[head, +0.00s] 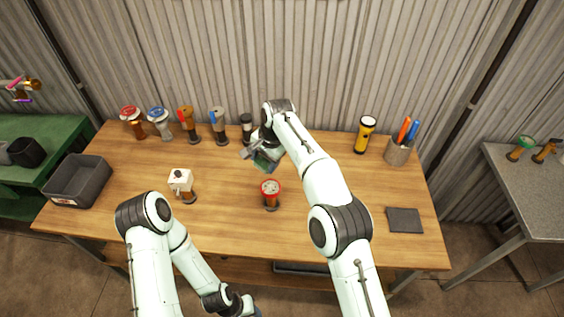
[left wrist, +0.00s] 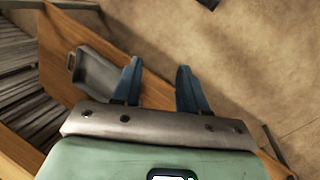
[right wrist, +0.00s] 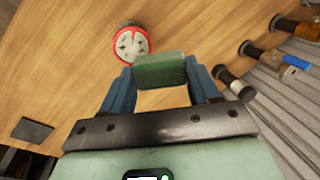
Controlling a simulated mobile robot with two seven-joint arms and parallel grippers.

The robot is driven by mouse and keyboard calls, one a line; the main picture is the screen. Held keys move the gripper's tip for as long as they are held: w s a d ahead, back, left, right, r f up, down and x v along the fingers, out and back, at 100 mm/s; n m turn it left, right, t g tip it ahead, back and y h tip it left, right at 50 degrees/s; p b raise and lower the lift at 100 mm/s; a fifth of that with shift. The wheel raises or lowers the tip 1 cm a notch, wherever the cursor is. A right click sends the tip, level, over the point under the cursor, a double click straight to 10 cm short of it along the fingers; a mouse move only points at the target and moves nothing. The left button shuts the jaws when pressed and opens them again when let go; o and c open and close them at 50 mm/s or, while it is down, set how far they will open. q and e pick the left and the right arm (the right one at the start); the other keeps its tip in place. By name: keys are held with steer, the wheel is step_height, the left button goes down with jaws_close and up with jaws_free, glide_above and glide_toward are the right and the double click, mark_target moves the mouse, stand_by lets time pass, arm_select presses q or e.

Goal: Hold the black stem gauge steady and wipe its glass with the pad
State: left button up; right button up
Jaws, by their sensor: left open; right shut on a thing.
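A round gauge (head: 270,189) with a red rim and a pale, dark-spotted face stands upright near the middle of the table. Its face also shows at the top of the right wrist view (right wrist: 131,43); its stem colour is hard to tell. My right gripper (right wrist: 158,75) is shut on a green pad (right wrist: 159,71), which in the head view (head: 265,161) is behind the gauge and apart from it. My left gripper (left wrist: 156,75) is open and empty. In the head view it is low at the bottom edge, in front of the table and away from the gauge.
Several valve-like fittings (head: 188,124) line the table's back. A white boxy fitting (head: 181,182) stands left of the gauge, and a grey bin (head: 77,182) at far left.

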glide_above(266, 185)
steer(key=shift+s+d+x, duration=0.1)
steer(key=shift+d+x, duration=0.1)
steer(key=shift+x, duration=0.7)
steer(key=shift+s+d+x, duration=0.1)
steer(key=shift+d+x, duration=0.1)
steer(key=shift+x, duration=0.75)
steer(key=shift+s+d+x, duration=0.1)
steer(key=shift+d+x, duration=0.1)
steer(key=shift+x, duration=0.7)
arm_select(q)
steer(key=shift+o, duration=0.3)
arm_select(e)
steer(key=shift+f, duration=0.2)
